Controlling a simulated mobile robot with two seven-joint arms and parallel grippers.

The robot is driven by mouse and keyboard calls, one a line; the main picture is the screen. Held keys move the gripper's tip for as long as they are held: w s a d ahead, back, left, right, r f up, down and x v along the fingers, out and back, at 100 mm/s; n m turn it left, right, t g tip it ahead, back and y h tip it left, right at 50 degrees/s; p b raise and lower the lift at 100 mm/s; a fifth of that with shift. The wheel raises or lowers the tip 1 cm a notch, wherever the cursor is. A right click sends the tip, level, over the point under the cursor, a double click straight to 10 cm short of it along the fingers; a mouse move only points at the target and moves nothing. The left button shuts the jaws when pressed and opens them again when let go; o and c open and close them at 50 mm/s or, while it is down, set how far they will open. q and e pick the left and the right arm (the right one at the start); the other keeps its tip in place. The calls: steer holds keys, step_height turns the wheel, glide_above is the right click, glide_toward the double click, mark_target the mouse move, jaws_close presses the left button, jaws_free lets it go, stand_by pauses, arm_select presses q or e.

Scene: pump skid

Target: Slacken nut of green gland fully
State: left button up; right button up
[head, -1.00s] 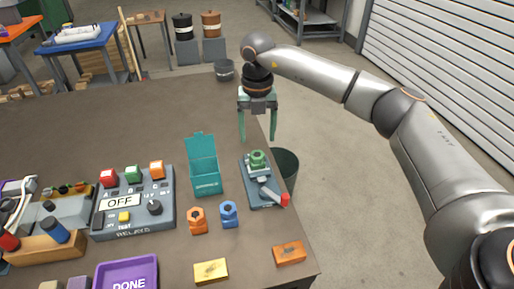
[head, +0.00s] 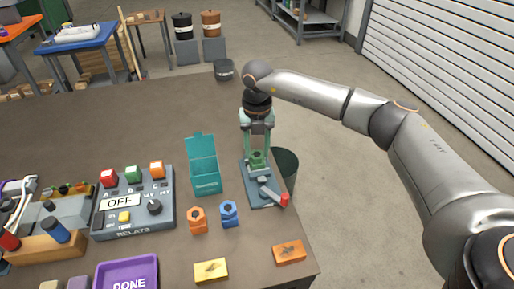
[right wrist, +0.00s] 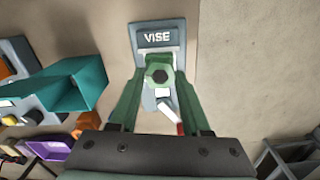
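The green gland (head: 258,158) stands upright in the grey vise (head: 265,190) near the table's right edge. Its hexagonal green nut (right wrist: 159,76) faces the right wrist camera, with a dark centre. My right gripper (head: 258,152) points straight down over the gland. Its two green fingers stand on either side of the nut, close to it. I cannot tell whether they press on it. In the right wrist view, the vise's label plate (right wrist: 158,38) shows beyond the nut. My left gripper is not in view.
An open teal box (head: 205,180) stands just left of the vise. Orange (head: 197,220) and blue (head: 229,213) glands stand in front of it. A red-tipped vise handle (head: 283,199) sticks out front right. A relay panel (head: 133,205) is further left.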

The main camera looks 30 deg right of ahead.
jaws_close()
steer(key=shift+n, duration=0.3)
steer(key=n, duration=0.3)
steer(key=shift+n, duration=0.3)
steer(key=n, duration=0.5)
steer(key=shift+n, duration=0.3)
steer(key=n, duration=0.5)
steer(key=shift+n, duration=2.5)
